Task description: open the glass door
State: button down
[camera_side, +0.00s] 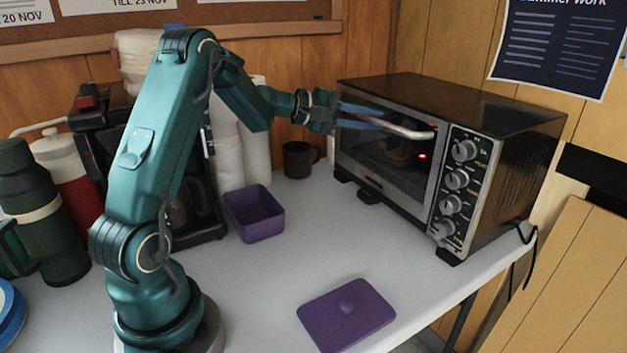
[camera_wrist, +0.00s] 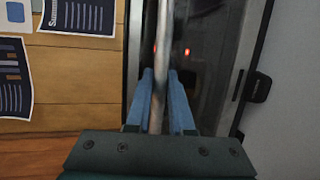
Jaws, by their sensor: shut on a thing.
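The glass door (camera_side: 376,165) is the front of a black and silver toaster oven at the right of the side view. It looks closed or nearly so. A pale metal bar handle (camera_side: 408,132) runs along its top edge. My gripper (camera_side: 380,117) reaches the handle from the left, with its blue fingers on the bar. In the wrist view the two blue fingers (camera_wrist: 161,92) lie on either side of the handle (camera_wrist: 163,45), shut on it. The fingers hide part of the handle in the side view.
A purple box (camera_side: 256,222) stands left of the oven, and a purple lid (camera_side: 347,312) lies on the white table (camera_side: 250,285) in front. A dark mug (camera_side: 298,160) stands behind. The table before the oven door is mostly clear.

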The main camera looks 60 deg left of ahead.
dwell(0.3)
jog(key=s, duration=0.1)
jog(key=s+f, duration=0.1)
jog(key=s, duration=0.1)
jog(key=s+f, duration=0.1)
jog(key=shift+s, duration=0.4)
